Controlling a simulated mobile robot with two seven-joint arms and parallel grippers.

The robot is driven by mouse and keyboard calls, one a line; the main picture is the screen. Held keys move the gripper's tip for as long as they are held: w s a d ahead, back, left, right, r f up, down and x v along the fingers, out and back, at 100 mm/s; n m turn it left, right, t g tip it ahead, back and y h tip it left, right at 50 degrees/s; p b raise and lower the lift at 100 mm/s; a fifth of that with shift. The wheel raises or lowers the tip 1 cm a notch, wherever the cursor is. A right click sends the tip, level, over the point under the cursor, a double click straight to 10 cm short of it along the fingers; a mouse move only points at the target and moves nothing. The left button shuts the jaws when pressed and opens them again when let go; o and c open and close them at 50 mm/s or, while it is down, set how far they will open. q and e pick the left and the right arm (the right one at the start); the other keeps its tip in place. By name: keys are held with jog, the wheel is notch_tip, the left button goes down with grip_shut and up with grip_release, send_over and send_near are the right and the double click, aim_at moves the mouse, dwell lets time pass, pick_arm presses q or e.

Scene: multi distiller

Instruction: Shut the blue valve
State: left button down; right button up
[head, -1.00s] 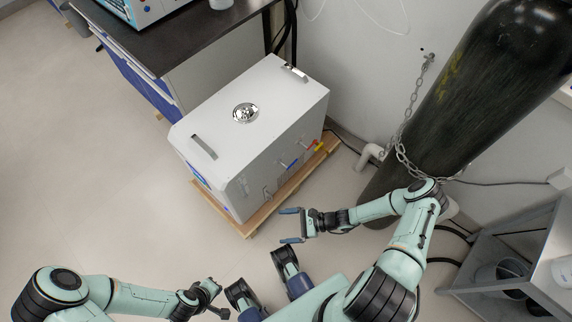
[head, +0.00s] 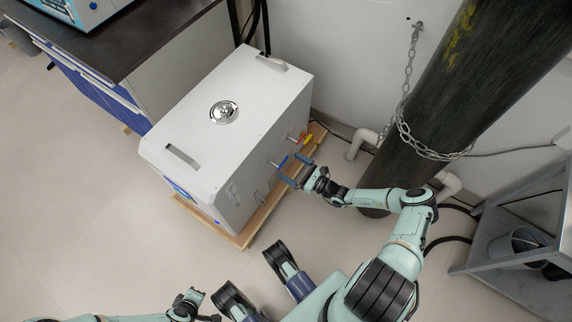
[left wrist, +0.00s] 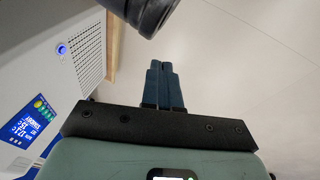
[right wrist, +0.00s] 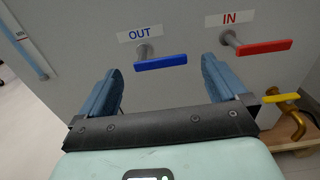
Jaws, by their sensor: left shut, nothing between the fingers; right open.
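The blue valve (right wrist: 160,62) is a flat lever on a short metal stem under the OUT label in the right wrist view. Its lever lies roughly level and points right from the stem. My right gripper (head: 293,170) is open, close in front of that side. In the right wrist view its fingers (right wrist: 160,85) stand left and right of the blue lever, apart from it. My left gripper (left wrist: 163,85) is shut and empty, away from the box.
A red valve (right wrist: 264,47) sits right of the blue one under the IN label. A yellow-handled brass tap (right wrist: 298,118) is lower right. A chained dark gas cylinder (head: 430,120) stands right of the box, and a grey shelf (head: 515,240) is further right.

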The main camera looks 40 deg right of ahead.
pick_arm(q)
jog(key=shift+s+a+f+g, duration=0.1)
jog(key=shift+s+f+g, duration=0.2)
jog(key=shift+s+f, duration=0.35)
pick_arm(e)
jog(key=shift+x, duration=1.45)
jog(key=c, duration=1.1)
jog(key=shift+o, duration=0.2)
jog(key=shift+f, duration=0.1)
pick_arm(q)
jog(key=shift+g, duration=0.7)
jog(key=s+f, duration=0.1)
jog(key=s+f+b, duration=0.2)
jog(key=s, duration=0.1)
jog(key=shift+a+f, duration=0.25)
jog(key=shift+a, duration=0.05)
pick_arm(e)
jog(key=f+m, duration=0.1)
jog(key=m, duration=0.5)
jog(key=a+m, duration=0.1)
jog(key=m, duration=0.5)
jog(key=a+f+m, duration=0.1)
jog(key=m, duration=0.4)
jog(key=shift+s+a+f+m, duration=0.15)
jog(key=shift+s+f+m, duration=0.2)
jog(key=shift+s+m, duration=0.05)
pick_arm(q)
jog(key=shift+b, duration=0.3)
pick_arm(e)
jog(key=shift+a, duration=0.1)
